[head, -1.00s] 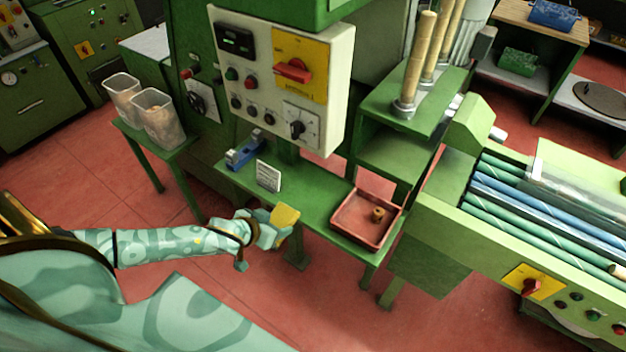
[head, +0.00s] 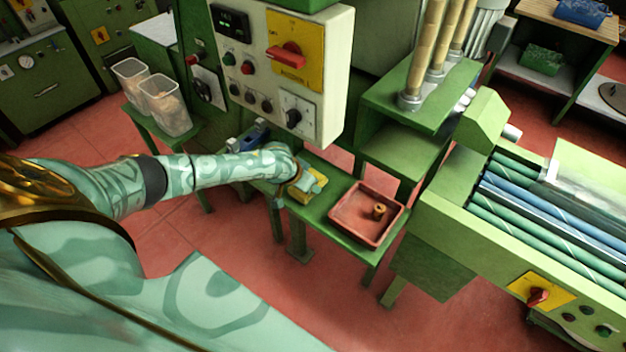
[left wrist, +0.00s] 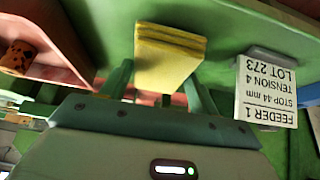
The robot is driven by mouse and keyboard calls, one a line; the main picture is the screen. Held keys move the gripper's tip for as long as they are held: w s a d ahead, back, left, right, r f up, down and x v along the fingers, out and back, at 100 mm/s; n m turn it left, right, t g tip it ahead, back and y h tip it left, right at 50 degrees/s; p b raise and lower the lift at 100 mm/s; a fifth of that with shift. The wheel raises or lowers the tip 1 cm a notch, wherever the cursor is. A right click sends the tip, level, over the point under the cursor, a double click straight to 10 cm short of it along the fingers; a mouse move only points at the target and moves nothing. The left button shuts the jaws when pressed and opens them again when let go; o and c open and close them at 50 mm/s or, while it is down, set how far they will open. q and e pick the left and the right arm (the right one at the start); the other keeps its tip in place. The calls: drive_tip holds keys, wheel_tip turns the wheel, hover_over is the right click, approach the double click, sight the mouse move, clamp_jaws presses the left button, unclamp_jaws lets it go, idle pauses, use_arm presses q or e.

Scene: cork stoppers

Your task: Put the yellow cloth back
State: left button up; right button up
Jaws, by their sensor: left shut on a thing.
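The yellow cloth (left wrist: 168,60) is a folded pad held between the fingers of my left gripper (left wrist: 160,88) in the left wrist view. In the head view the cloth (head: 320,180) shows at the end of my left arm, over the green bench (head: 322,212), left of the red tray. My left gripper (head: 308,186) is shut on it. I cannot tell whether the cloth touches the bench top. My right gripper is in neither view.
The red tray (head: 345,222) holds a cork stopper (head: 379,211) and sits close right of the cloth. A white feeder card (left wrist: 266,92) stands on the bench in the left wrist view. The control box (head: 330,75) hangs above the bench.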

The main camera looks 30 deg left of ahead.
use_arm(q)
drive_tip(key=w+b, duration=0.1)
drive_tip(key=w+f+b, duration=0.1)
drive_tip(key=w, duration=0.1)
drive_tip(key=shift+w+d, duration=0.2)
drive_tip(key=shift+w, duration=0.05)
drive_tip(key=shift+f, duration=0.3)
drive_tip(key=shift+a+r, duration=0.1)
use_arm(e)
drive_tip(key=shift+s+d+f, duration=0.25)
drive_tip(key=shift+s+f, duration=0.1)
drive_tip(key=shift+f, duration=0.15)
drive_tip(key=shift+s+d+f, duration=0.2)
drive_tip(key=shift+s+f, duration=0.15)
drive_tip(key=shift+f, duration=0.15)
use_arm(q)
drive_tip(key=o, duration=0.9)
